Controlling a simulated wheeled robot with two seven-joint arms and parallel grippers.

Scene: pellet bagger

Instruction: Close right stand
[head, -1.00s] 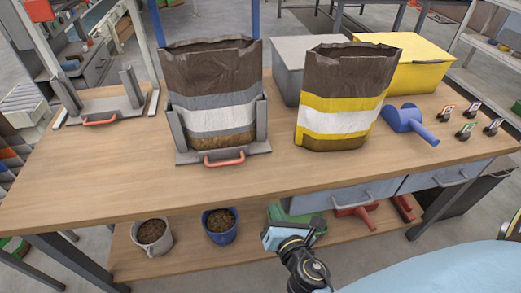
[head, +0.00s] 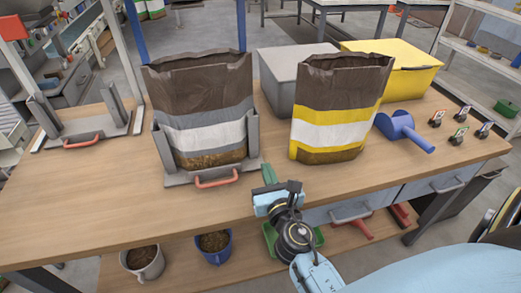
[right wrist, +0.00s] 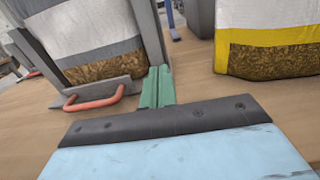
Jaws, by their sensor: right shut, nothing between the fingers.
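The right stand (head: 253,137) is a grey metal frame on the table, with a red handle (head: 217,180) at its front. A brown, grey and white bag (head: 200,95) stands upright in it with its top open. In the right wrist view the stand (right wrist: 148,35) and its red handle (right wrist: 95,98) are at the upper left. My right gripper (head: 269,174) is shut and empty, with green fingers (right wrist: 157,88) above the table's front part, just right of the handle and apart from it. My left gripper is not in view.
An empty left stand (head: 95,128) is at the far left. A yellow-banded bag (head: 340,105) stands to the right, also in the wrist view (right wrist: 270,45). A blue scoop (head: 403,130) and several small tags lie farther right. Two bins stand behind. The table between the stands is clear.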

